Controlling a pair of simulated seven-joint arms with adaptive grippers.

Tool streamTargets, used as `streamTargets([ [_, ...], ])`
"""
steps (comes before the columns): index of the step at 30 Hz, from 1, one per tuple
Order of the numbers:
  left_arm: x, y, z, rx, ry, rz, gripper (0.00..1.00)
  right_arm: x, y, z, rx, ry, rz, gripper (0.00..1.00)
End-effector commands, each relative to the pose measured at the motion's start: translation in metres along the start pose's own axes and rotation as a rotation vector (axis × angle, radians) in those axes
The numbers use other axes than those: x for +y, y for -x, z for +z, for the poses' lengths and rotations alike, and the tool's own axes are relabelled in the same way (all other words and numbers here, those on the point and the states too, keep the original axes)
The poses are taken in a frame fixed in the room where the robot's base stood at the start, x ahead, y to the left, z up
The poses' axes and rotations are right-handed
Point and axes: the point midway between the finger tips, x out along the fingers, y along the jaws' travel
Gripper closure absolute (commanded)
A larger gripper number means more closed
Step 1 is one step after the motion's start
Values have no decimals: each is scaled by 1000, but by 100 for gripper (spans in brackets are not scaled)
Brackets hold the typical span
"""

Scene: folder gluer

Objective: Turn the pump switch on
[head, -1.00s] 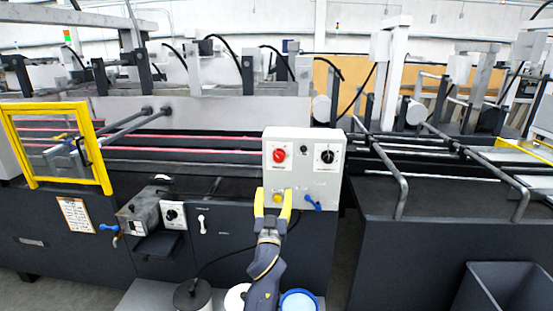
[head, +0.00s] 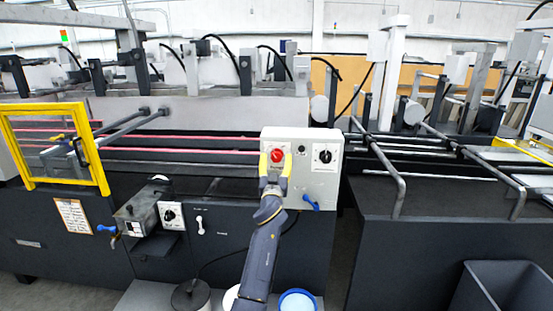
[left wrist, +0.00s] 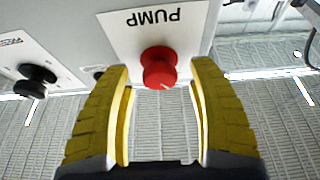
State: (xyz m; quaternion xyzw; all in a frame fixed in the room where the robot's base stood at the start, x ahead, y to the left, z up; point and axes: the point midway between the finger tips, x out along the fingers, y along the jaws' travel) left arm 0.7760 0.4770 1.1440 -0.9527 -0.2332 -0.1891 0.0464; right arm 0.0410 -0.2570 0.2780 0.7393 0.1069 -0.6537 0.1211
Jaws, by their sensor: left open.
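The pump switch is a red round knob (head: 277,155) on the upper left of a light grey control box (head: 312,182). In the left wrist view the red knob (left wrist: 159,67) sits on a white plate labelled PUMP, which appears upside down. My left gripper (head: 275,157) has its yellow fingers open around the knob's place in the head view. In the left wrist view its fingers (left wrist: 162,75) stand apart on either side of the knob, with gaps on both sides. No contact shows. My right gripper is not in view.
A black selector knob (head: 325,156) is to the right on the same box, and a blue lever (head: 311,202) is below. A yellow-framed guard (head: 102,150) stands at the left. Pots and a blue-rimmed container (head: 298,301) stand below the arm.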

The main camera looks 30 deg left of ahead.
Motion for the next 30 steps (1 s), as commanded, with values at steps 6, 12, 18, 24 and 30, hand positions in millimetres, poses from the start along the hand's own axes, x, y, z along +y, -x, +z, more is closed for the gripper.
streamTargets([
  [6,0,-12,0,1,0,0,41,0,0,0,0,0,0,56],
  [12,0,-13,-1,1,1,0,41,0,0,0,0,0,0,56],
  [18,0,-13,-1,1,0,0,44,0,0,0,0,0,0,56],
  [24,0,-13,0,1,0,0,67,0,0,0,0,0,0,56],
  [30,0,-13,0,1,0,0,90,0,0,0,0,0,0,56],
])
